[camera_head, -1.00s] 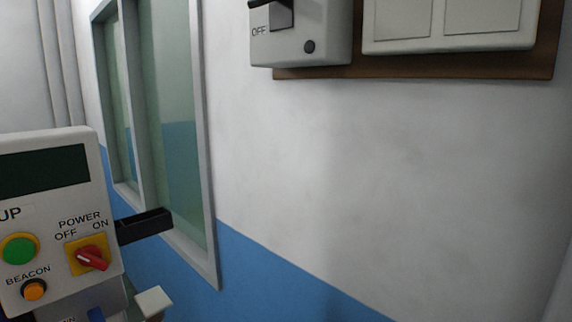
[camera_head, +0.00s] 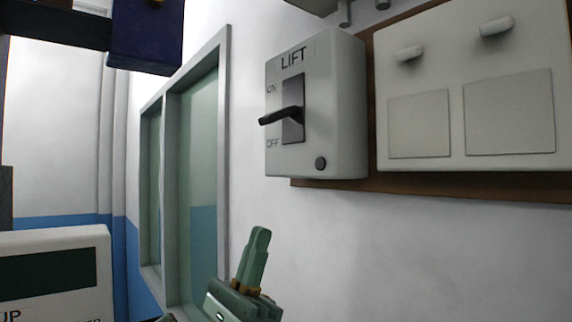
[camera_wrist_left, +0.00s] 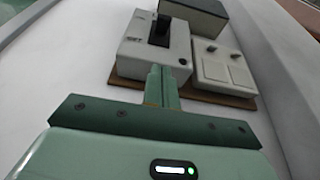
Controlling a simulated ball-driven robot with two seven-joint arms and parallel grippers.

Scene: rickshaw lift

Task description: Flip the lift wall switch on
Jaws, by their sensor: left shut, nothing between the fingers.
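The lift switch box (camera_head: 335,110) is a pale grey box on the wall, marked LIFT, with ON above and OFF below. Its black lever (camera_head: 281,115) sticks out toward the left, roughly level between the two labels. My left gripper (camera_head: 259,238) is green, shut and empty, below the box and apart from the lever in the head view. In the left wrist view the shut fingers (camera_wrist_left: 162,72) point at the lower part of the switch box (camera_wrist_left: 140,55), below the black lever (camera_wrist_left: 160,28). My right gripper is in neither view.
A white twin-panel box (camera_head: 470,95) is beside the switch on a brown backboard (camera_head: 340,188). A framed window (camera_head: 200,170) is to the left. A control panel (camera_head: 90,285) stands at lower left. A dark blue block (camera_head: 146,35) hangs at upper left. The wall under the switch is clear.

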